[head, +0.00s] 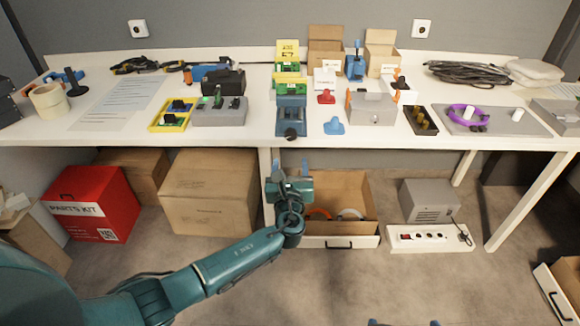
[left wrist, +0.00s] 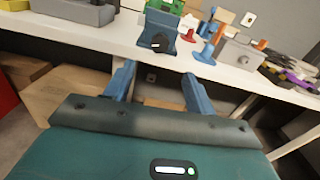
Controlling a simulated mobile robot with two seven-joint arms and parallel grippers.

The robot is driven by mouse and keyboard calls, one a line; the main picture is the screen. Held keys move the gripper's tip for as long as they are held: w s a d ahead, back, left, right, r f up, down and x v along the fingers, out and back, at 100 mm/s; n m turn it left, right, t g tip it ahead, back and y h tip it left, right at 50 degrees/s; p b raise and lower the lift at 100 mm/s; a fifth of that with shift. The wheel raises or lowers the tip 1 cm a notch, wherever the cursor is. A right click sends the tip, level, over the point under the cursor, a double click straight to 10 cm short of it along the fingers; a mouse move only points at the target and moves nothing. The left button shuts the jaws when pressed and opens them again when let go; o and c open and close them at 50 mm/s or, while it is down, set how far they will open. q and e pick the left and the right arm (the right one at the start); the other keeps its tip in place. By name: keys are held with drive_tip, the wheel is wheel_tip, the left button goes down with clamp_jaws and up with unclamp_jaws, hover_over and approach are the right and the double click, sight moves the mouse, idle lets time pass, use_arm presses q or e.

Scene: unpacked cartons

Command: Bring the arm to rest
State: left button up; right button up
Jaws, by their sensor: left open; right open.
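My left arm, teal, comes in from the left in the head view. My left gripper (head: 290,166) is just in front of the workbench's front edge, above an open drawer or carton (head: 340,183). Its two blue fingers are apart with nothing between them, as the left wrist view also shows (left wrist: 159,74). Two small blue tips at the bottom edge of the head view are my right gripper (head: 404,323), open; the rest of it is out of frame.
The white workbench (head: 330,143) carries a blue-grey device (head: 291,115), a grey box (head: 371,108), a yellow tray (head: 173,114) and cables (head: 468,73). Below are a red box (head: 92,203), a brown carton (head: 210,193) and a power strip (head: 430,237). The floor at centre right is clear.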

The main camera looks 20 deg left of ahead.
use_arm(q)
drive_tip(key=shift+v, duration=0.9)
